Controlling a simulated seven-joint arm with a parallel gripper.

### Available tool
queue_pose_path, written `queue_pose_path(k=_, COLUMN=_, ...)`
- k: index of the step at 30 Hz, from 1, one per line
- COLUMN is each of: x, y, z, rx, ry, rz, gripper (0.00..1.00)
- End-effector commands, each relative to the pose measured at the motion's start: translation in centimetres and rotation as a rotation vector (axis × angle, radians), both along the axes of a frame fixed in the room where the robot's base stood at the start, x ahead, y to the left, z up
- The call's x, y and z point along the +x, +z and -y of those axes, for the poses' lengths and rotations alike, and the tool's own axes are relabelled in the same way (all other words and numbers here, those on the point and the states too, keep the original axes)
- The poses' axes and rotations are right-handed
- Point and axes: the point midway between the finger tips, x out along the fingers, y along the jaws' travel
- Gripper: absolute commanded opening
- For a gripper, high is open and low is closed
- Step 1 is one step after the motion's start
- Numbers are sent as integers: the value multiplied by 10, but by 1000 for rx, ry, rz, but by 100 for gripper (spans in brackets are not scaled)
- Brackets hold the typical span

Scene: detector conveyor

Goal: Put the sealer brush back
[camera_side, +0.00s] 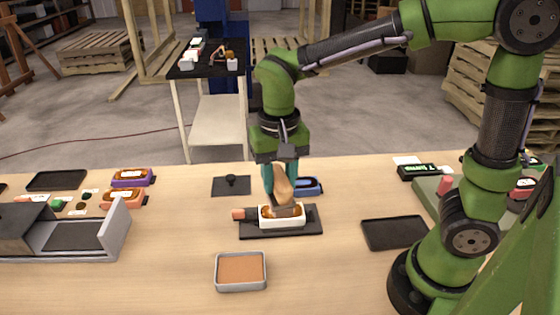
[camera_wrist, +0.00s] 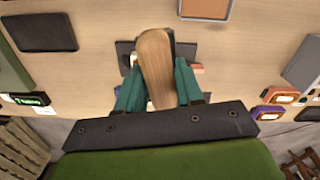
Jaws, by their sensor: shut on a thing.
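My gripper (camera_side: 281,187) points down over the middle of the table, its teal fingers shut on the wooden handle of the sealer brush (camera_side: 283,181). In the wrist view the brush (camera_wrist: 155,65) stands between the two teal fingers. The brush's lower end is at a white case with orange-brown markings (camera_side: 267,218); I cannot tell whether it touches. The case sits on a dark tray (camera_side: 300,233), with a red-tipped item (camera_side: 239,214) at its left. A small black plate with a knob (camera_side: 231,183) lies behind and left.
A blue case (camera_side: 309,186) lies close behind the gripper. A grey tray with a brown pad (camera_side: 241,270) is in front. An empty black tray (camera_side: 394,233) is right. A grey machine (camera_side: 75,236) and purple and orange cases (camera_side: 122,199) are left. Table between is clear.

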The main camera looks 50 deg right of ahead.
Motion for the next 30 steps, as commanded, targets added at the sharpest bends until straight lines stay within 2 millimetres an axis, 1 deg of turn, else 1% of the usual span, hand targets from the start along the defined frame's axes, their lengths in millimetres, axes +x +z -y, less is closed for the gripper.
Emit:
queue_pose_path(k=1, x=-21, y=-4, z=-1, rx=0, ry=34, rz=1, gripper=12)
queue_pose_path(k=3, x=-44, y=-13, z=1, rx=0, ry=74, rz=2, gripper=12)
queue_pose_path(k=6, x=-72, y=-27, z=5, rx=0, ry=121, rz=2, gripper=12)
queue_pose_path(k=10, x=-94, y=-42, z=10, rx=0, ry=159, rz=2, gripper=12)
queue_pose_path(k=13, x=-102, y=-53, z=13, rx=-1, ry=172, rz=0, gripper=12)
queue_pose_path(k=15, x=-104, y=-65, z=15, rx=-2, ry=176, rz=-4, gripper=12)
queue_pose_path(k=19, x=-103, y=-86, z=15, rx=-3, ry=181, rz=-3, gripper=12)
queue_pose_path(k=23, x=-102, y=-99, z=14, rx=-2, ry=181, rz=-1, gripper=12)
queue_pose_path(k=30, x=-102, y=-129, z=14, rx=-2, ry=179, rz=-3, gripper=12)
